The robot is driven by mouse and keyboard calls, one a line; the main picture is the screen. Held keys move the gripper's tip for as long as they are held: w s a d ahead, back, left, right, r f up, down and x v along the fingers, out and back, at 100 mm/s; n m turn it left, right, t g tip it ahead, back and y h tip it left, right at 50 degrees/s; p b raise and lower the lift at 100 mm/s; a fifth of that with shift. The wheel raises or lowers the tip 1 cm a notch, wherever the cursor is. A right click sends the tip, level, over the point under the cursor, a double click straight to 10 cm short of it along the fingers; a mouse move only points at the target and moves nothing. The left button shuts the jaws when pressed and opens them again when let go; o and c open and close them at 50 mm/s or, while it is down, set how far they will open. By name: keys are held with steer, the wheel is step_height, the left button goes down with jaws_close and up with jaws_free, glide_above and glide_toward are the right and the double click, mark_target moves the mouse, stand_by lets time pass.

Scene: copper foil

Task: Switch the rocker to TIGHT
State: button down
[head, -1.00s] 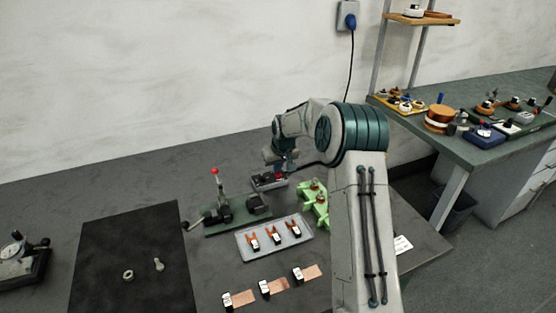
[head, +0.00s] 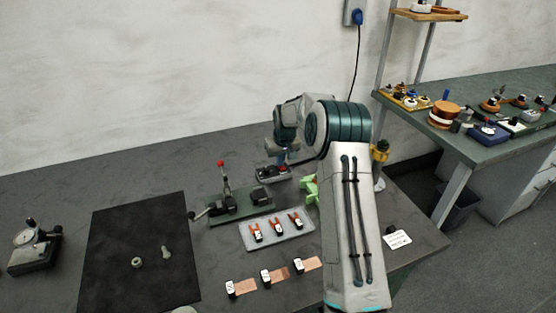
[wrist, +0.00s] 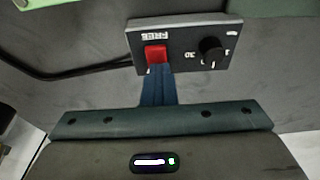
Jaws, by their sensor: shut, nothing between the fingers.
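The control box (head: 272,174) sits at the back of the bench in the head view. It shows closely in the wrist view (wrist: 185,63), with a red rocker (wrist: 156,54) at left and a black knob (wrist: 211,48) at right. A small white label sits above the rocker; I cannot read it, nor tell which way the rocker is tipped. My gripper (wrist: 158,72) is shut and empty. Its fingertips are at the rocker's near edge in the wrist view; I cannot tell whether they touch. In the head view my arm hides the fingertips.
A toggle clamp with a red knob (head: 221,163) stands left of the box. A grey tray (head: 262,246) with orange-and-black pieces lies in front. A green fixture (head: 311,188) is partly behind my arm. A black cable runs to the box. A dark mat (head: 125,225) lies at left.

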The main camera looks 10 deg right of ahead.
steer(key=shift+s+d+f, duration=0.1)
steer(key=shift+s+f, duration=0.5)
steer(key=shift+f, duration=0.1)
steer(key=shift+s+d+b, duration=0.1)
steer(key=shift+s+b, duration=0.3)
steer(key=shift+s, duration=0.1)
steer(key=shift+r, duration=0.1)
steer(key=v, duration=0.1)
steer(key=p+v, duration=0.1)
steer(key=v, duration=0.1)
steer(key=w+p+v, duration=0.1)
steer(key=v, duration=0.1)
steer(key=shift+r, duration=0.4)
steer(key=s+b+v, duration=0.1)
steer(key=v, duration=0.8)
steer(key=shift+b, duration=0.4)
steer(key=shift+w+r+t, duration=0.15)
steer(key=shift+w+t, duration=0.3)
steer(key=shift+t, duration=0.15)
